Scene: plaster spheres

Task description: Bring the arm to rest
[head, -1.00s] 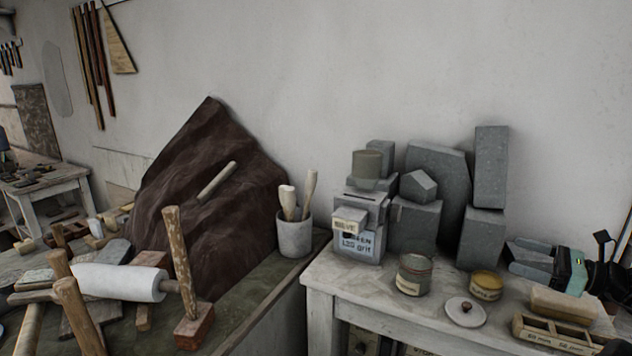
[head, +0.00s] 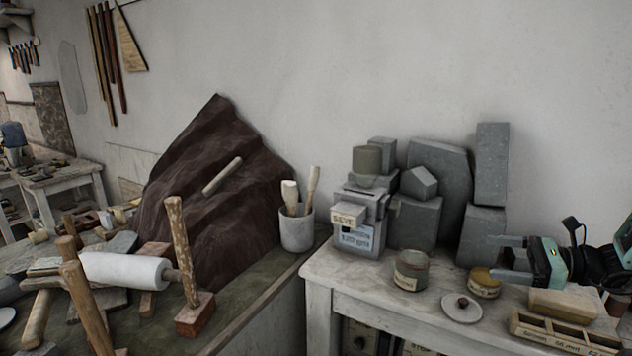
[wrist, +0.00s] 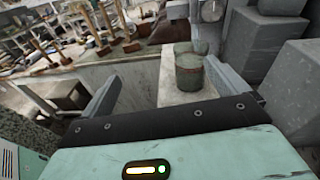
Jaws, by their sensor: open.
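My gripper (head: 492,258) is at the right of the head view, with its two grey fingers pointing left, apart and empty. It is in front of the grey stone blocks at the table's right side. In the wrist view my gripper (wrist: 160,72) also shows open, with nothing between the fingers. A green-grey tin (wrist: 188,70) shows beyond the fingertips there. My arm's dark wrist runs out of the head view at the right edge.
A pale table (head: 325,275) carries a labelled grey box (head: 358,232), an open tin (head: 411,270), an ochre jar (head: 484,283), a round lid (head: 461,308) and a wooden tray (head: 560,335). Grey blocks (head: 437,175) stand behind.

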